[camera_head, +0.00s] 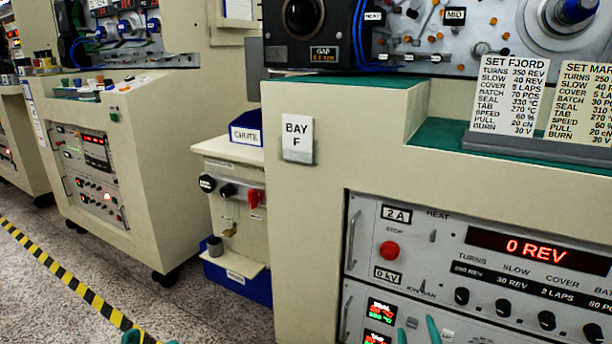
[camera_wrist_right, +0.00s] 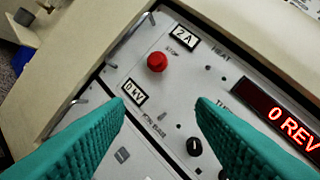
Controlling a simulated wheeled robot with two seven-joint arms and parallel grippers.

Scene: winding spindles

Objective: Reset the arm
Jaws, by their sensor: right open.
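My right gripper (camera_head: 418,333) shows at the bottom edge of the head view, in front of the lower part of the control panel (camera_head: 400,215). In the right wrist view its two teal fingers (camera_wrist_right: 161,104) stand wide apart with nothing between them, and the panel face lies beyond. Only small teal tips of my left gripper (camera_head: 150,340) show at the bottom left, over the floor; its opening is unclear. The panel has a red stop button (camera_head: 389,251), also in the right wrist view (camera_wrist_right: 157,62), and a display (camera_head: 538,248) reading 0 REV.
The winding machine's beige cabinet (camera_head: 305,230) carries a BAY F sign (camera_head: 298,139). Setting cards (camera_head: 508,95) stand on its green top. A chute unit (camera_head: 233,215) stands left of it, then another machine (camera_head: 150,175). Speckled floor with a striped line (camera_head: 75,285) is open at lower left.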

